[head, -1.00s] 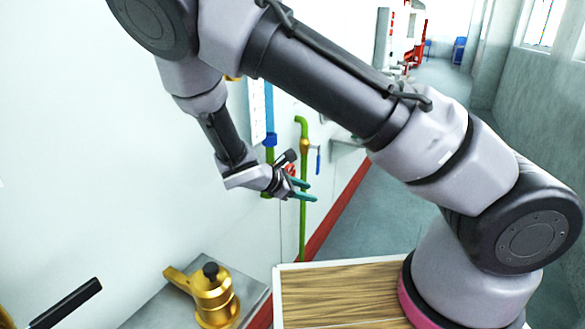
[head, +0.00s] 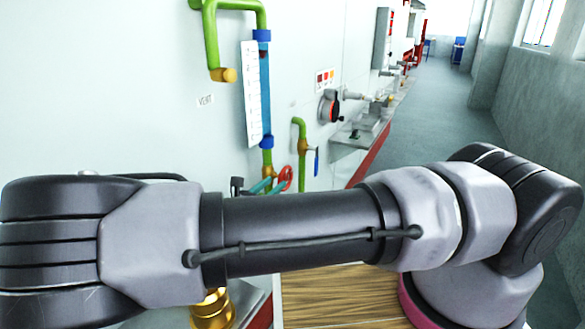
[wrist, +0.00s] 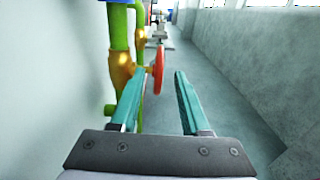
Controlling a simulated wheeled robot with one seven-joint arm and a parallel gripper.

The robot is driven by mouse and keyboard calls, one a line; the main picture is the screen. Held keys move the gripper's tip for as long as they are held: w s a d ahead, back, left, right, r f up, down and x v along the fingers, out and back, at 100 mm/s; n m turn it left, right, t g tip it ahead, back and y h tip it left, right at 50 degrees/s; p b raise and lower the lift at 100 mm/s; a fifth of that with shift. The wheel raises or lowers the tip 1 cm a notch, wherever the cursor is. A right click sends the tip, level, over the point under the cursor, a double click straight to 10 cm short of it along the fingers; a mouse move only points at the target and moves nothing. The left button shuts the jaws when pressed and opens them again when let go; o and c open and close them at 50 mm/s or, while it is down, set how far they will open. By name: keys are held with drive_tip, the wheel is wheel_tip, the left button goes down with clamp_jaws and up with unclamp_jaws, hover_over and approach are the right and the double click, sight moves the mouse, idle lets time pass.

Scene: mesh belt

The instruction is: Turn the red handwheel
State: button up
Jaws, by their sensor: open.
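The red handwheel (head: 285,179) shows in the head view just above my arm, at the lower end of the green and blue pipe. In the wrist view the handwheel (wrist: 158,70) is seen nearly edge-on, joined to a brass valve body (wrist: 122,70) on a green pipe. My gripper (wrist: 153,88) is open, with two teal fingers spread apart. The wheel appears ahead of the fingers, nearer the left one, and nothing is held. In the head view the gripper (head: 265,187) is mostly hidden behind my arm; only the teal fingertips show beside the wheel.
A second green pipe with a brass valve and blue lever (head: 316,162) stands right of the wheel. A white gauge board (head: 251,95) is on the wall. A brass device (head: 212,310) is partly hidden below my arm. The corridor floor (head: 430,110) is clear.

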sight(291, 168)
drive_tip(key=x, duration=1)
drive_tip(key=shift+w+d+r, duration=0.15)
drive_tip(key=shift+w, duration=0.25)
clamp_jaws()
